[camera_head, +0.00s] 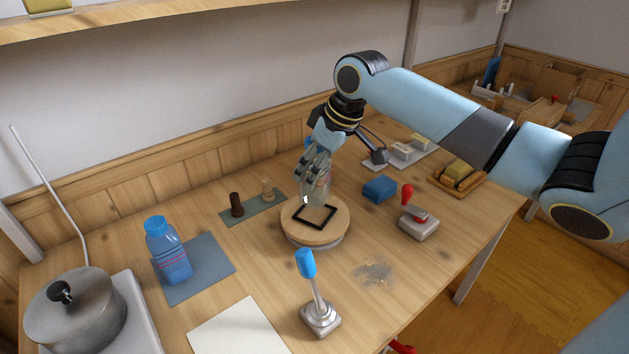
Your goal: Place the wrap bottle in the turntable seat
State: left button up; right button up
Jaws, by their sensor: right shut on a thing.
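My right gripper (318,172) is shut on a clear bottle (314,194), which I take to be the wrap bottle. Its upper part is mostly hidden by the fingers, and a bit of blue shows behind them. The bottle looks about upright. Its base shows at the back edge of the black square seat frame (330,218) on the round wooden turntable (291,222). I cannot tell whether it touches the turntable or hangs just above it. My left gripper is out of view.
A blue bottle (168,252) stands on a grey mat (213,262) at left. A blue-handled lever (316,299) stands in front of the turntable. A blue block (379,189) and a red-handled device (418,221) are at right. A pot (75,318) sits front left.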

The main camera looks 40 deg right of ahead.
notch_tip(320, 180, down, 4)
jog(key=shift+r, duration=0.25)
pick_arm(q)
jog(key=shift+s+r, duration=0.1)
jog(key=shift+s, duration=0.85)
pick_arm(e)
jog(key=shift+f, duration=0.3)
jog(key=shift+f, duration=0.1)
jog(key=o, duration=1.4)
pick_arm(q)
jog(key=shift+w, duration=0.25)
pick_arm(e)
jog(key=shift+s+d+r, duration=0.1)
jog(key=shift+r, duration=0.3)
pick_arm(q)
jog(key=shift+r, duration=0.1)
pick_arm(e)
jog(key=v, duration=1.1)
jog(key=shift+s+r, duration=0.15)
jog(key=shift+s, duration=0.05)
